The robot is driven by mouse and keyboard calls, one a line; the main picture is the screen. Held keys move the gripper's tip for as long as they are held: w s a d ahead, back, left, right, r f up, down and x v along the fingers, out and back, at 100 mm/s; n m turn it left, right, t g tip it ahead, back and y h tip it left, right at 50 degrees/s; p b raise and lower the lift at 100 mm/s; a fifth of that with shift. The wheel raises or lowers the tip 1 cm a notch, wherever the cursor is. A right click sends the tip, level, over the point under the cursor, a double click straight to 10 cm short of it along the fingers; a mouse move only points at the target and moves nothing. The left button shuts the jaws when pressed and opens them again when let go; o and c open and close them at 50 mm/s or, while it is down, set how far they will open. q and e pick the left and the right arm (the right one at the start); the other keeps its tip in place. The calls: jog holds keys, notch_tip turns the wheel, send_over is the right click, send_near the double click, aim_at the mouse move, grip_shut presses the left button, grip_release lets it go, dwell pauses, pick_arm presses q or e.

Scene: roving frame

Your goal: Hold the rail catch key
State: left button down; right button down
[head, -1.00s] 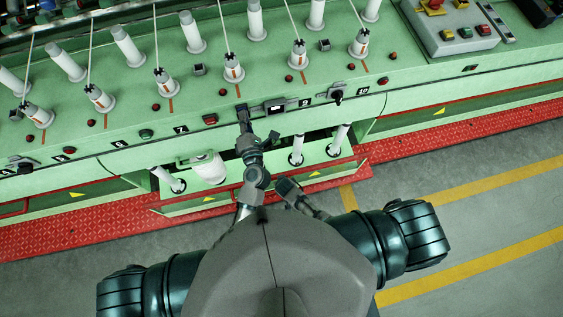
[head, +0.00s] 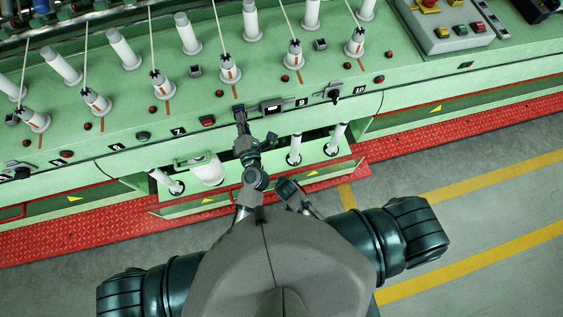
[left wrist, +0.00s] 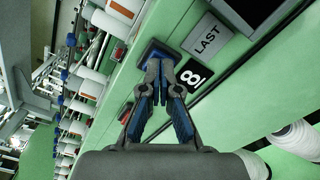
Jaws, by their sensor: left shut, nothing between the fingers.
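In the head view my left gripper (head: 241,113) reaches the front edge of the green machine (head: 285,115), between the 7 and 9 labels. The square is mostly hidden there.
A small display (head: 273,107) sits just right of my left gripper and a red button (head: 207,121) to its left. A black knob (head: 335,93) is near label 10. White bobbins stand below and above. Open grey floor (head: 450,215) lies at the right.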

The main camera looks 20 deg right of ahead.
pick_arm(q)
jog(key=s, duration=0.6)
jog(key=shift+p, duration=0.35)
dwell(0.3)
